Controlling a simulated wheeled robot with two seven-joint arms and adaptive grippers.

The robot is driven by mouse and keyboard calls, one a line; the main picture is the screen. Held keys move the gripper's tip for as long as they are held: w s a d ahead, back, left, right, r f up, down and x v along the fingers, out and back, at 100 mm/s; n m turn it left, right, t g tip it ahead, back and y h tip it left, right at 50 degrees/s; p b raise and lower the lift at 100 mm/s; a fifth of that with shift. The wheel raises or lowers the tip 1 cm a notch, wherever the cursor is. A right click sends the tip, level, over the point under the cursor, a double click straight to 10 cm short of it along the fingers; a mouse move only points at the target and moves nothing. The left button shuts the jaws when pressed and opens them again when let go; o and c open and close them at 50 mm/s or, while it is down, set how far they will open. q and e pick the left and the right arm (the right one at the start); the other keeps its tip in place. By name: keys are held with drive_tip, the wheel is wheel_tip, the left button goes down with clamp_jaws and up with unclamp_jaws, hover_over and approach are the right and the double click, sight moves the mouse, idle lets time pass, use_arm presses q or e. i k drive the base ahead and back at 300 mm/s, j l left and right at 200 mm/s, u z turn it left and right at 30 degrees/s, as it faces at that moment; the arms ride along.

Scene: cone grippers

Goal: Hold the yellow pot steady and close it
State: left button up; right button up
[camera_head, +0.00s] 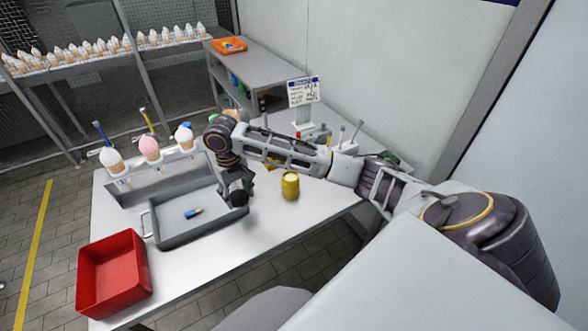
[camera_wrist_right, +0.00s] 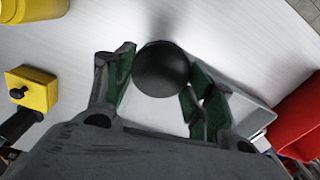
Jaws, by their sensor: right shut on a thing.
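The yellow pot (camera_head: 290,189) stands upright on the white table, with a pale top. Part of a yellow pot also shows at the top left of the right wrist view (camera_wrist_right: 32,10). My right gripper (camera_head: 236,190) is left of the pot, by the right edge of the grey tray. It is shut on a black round thing (camera_head: 238,199), which sits between its fingers in the right wrist view (camera_wrist_right: 161,70). I cannot tell whether this is the pot's lid. My left gripper is not in view.
The grey tray (camera_head: 163,240) holds a small blue and orange item (camera_head: 193,213). A red bin (camera_head: 113,274) stands at the table's front left. A rack with several cones (camera_head: 150,150) is behind the tray. A yellow block with a black knob (camera_wrist_right: 33,88) lies near the pot.

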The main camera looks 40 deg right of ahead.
sight(290, 179)
drive_tip(key=k+j+z, duration=0.1)
drive_tip(key=z, duration=0.2)
drive_tip(key=k+j+z, duration=0.1)
drive_tip(key=j+z, duration=0.35)
drive_tip(key=z, duration=0.3)
drive_tip(key=k+j+z, duration=0.15)
drive_tip(key=z, duration=0.3)
